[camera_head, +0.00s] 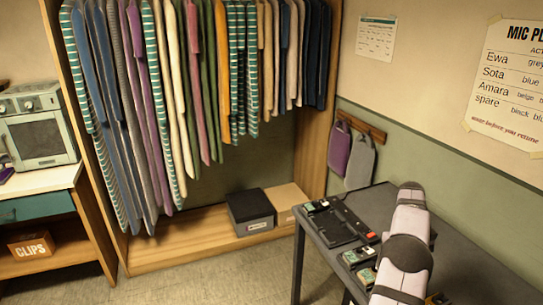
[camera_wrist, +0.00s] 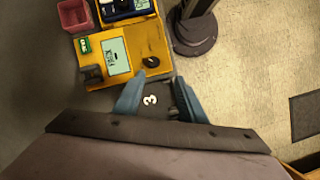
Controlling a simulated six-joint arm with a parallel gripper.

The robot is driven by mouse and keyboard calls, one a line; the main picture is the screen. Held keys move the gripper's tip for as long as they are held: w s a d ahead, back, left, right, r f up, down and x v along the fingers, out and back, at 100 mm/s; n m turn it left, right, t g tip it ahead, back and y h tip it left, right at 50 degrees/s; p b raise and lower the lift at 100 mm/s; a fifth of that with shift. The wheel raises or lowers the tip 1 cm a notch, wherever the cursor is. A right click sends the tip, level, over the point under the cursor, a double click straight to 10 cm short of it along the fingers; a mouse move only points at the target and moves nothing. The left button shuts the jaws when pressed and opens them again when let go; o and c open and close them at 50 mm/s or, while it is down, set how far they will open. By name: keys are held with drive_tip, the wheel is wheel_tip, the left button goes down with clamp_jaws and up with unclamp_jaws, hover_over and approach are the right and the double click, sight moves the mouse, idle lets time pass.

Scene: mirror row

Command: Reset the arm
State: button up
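My gripper (camera_wrist: 158,88) shows in the wrist view with its two blue-grey fingers apart and no object clearly held between them. A dark surface with a white "3" (camera_wrist: 150,99) shows between the fingers; I cannot tell how far below them it lies. A yellow device (camera_wrist: 150,45) with a small screen lies just beyond the fingertips. In the head view my pale arm stands over the dark table (camera_head: 465,268) at the right, and my gripper is out of sight there.
Beside the yellow device are a pink bin (camera_wrist: 74,16) and a dark round base with a post (camera_wrist: 194,32). Small dark devices (camera_head: 338,222) lie on the table. A clothes rack stands behind, with a black box (camera_head: 250,212) below. Open floor (camera_head: 215,278) lies left of the table.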

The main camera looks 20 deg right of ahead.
drive_tip(key=w+a+r+n+t+h, duration=0.1)
drive_tip(key=w+a+r, duration=0.15)
drive_tip(key=a, duration=0.85)
drive_tip(key=w+a+r+n+t+h, duration=0.1)
drive_tip(key=w+a, duration=0.3)
drive_tip(key=a, duration=0.7)
drive_tip(key=s+a+f+n+t, duration=0.1)
drive_tip(key=s+a, duration=0.5)
drive_tip(key=a, duration=0.3)
drive_tip(key=s+a+f+n+t, duration=0.1)
drive_tip(key=s+a+f, duration=0.1)
drive_tip(key=s+a, duration=0.4)
drive_tip(key=a, duration=0.3)
drive_tip(key=shift+s+a+f, duration=0.15)
drive_tip(key=shift+s+a, duration=0.2)
drive_tip(key=shift+s, duration=0.05)
drive_tip(key=shift+f, duration=0.1)
wheel_tip(320, 180, down, 38)
drive_tip(key=b, duration=3.7)
drive_tip(key=shift+r+b, duration=0.2)
drive_tip(key=shift+b, duration=0.2)
